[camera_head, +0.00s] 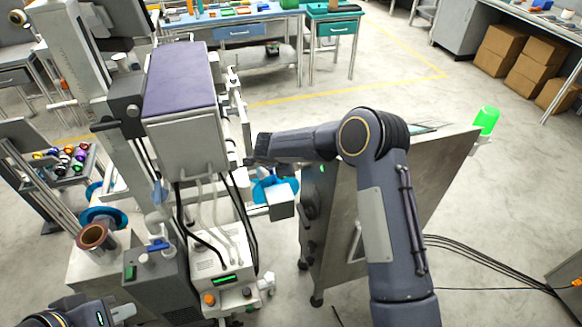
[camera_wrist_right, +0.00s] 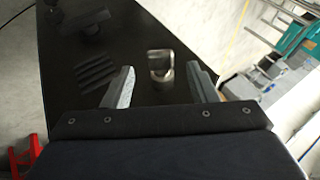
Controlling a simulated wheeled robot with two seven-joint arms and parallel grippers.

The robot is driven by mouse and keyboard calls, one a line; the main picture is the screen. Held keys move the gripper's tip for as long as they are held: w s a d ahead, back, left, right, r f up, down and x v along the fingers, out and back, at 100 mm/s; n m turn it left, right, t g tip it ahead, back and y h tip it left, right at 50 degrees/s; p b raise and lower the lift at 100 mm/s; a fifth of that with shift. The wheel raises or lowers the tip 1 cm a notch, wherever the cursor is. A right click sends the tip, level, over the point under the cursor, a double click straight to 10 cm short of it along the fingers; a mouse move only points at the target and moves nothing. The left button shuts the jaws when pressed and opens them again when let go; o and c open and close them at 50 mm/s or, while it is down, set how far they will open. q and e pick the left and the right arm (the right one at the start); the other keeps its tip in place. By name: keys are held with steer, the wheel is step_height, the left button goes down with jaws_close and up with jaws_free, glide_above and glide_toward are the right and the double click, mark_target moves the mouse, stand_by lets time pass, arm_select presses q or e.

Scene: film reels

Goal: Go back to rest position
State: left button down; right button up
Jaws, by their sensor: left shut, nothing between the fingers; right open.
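My left arm enters at the bottom left of the head view, and its gripper (camera_head: 122,313) shows only in small part at the lower edge, shut and empty. My right arm rises from the bottom right of the head view and bends left at the elbow, its forearm reaching toward the tall machine. The right gripper's fingers are not clear there. In the right wrist view my right gripper (camera_wrist_right: 159,68) is open with nothing held. A small metal fitting (camera_wrist_right: 160,72) on a dark surface (camera_wrist_right: 120,35) shows between and beyond the fingertips.
The tall machine (camera_head: 180,135) with hoses stands left of centre. A tilted metal cabinet (camera_head: 335,230) on casters stands beside my right arm, with a green cup (camera_head: 487,121) at its far corner. A brown film roll (camera_head: 93,236) sits at left. Cables cross the floor at right.

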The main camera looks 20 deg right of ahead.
steer(key=shift+r, duration=0.2)
stand_by(0.3)
step_height(320, 180, up, 20)
steer(key=d+n+t+y, duration=0.3)
steer(key=n+t+y, duration=0.15)
steer(key=t, duration=0.25)
steer(key=s+a+r+n+y+b, duration=0.1)
steer(key=s+r+n+y, duration=0.2)
steer(key=s+r+n, duration=0.35)
steer(key=s+a+f+n+g+y, duration=0.1)
steer(key=s+n+g+y, duration=0.2)
steer(key=s, duration=1.6)
steer(key=s+d+f+n+g+h, duration=0.1)
steer(key=s+f+g, duration=0.1)
steer(key=s+f, duration=0.3)
steer(key=s+d+f+n+g+h+b, duration=0.1)
steer(key=s+f, duration=0.3)
steer(key=s, duration=0.8)
steer(key=shift+f+n+g, duration=0.4)
steer(key=shift+n, duration=0.1)
steer(key=shift+s, duration=0.1)
